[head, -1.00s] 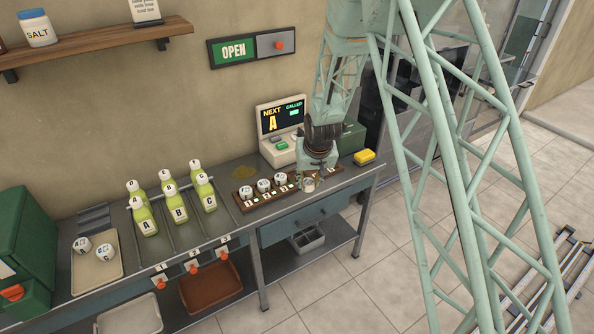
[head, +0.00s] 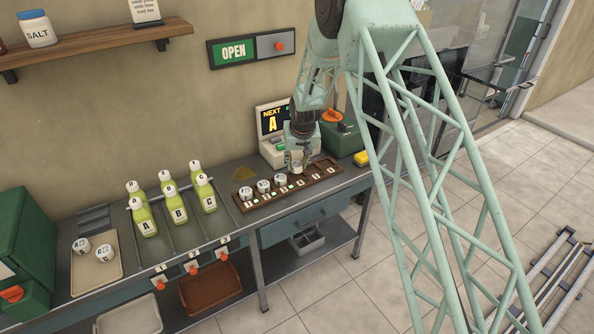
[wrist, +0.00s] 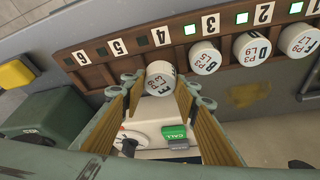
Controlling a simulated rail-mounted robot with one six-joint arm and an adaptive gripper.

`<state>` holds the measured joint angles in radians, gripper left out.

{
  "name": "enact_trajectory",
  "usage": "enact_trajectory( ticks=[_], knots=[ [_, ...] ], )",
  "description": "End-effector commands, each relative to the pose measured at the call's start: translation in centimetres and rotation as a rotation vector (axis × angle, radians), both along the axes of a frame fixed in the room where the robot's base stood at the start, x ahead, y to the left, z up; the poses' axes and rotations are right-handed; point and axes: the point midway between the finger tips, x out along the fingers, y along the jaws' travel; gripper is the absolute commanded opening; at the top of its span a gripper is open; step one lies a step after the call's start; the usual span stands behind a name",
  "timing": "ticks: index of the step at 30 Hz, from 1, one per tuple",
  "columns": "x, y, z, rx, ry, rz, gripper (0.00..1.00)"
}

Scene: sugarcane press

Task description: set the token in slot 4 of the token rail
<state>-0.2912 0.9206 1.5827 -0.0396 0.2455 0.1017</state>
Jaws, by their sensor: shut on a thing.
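The white, round token (wrist: 158,80) is held between the fingertips of my gripper (wrist: 167,90). In the head view the token (head: 297,167) is at the dark brown token rail (wrist: 92,76), in line with the label 4 (wrist: 160,36). The small square beside that label is dark. I cannot tell whether the token rests in the slot or hangs just above it. My gripper (head: 298,160) points down over the rail. Three other tokens, such as the nearest one (wrist: 205,58), stand in slots 1 to 3 beside lit green squares.
Slots 5 and 6 look empty. A display unit (head: 272,122) with a green call button (wrist: 175,133) stands behind the rail. A green machine (head: 343,138) and a yellow block (head: 361,158) are to the right. Juice bottles (head: 176,212) stand to the left.

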Motion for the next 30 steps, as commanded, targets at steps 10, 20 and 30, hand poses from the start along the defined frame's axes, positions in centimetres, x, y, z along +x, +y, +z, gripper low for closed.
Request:
enact_trajectory(
  ticks=[10, 20, 30],
  knots=[
    [0.2, 0.1, 0.0, 0.0, 0.0, 0.0, 0.19],
    [0.1, 0.0, -2.2, -0.001, 0.003, 0.0, 0.19],
    [0.2, 0.1, -3.5, 0.0, 0.0, 0.0, 0.19]
  ],
)
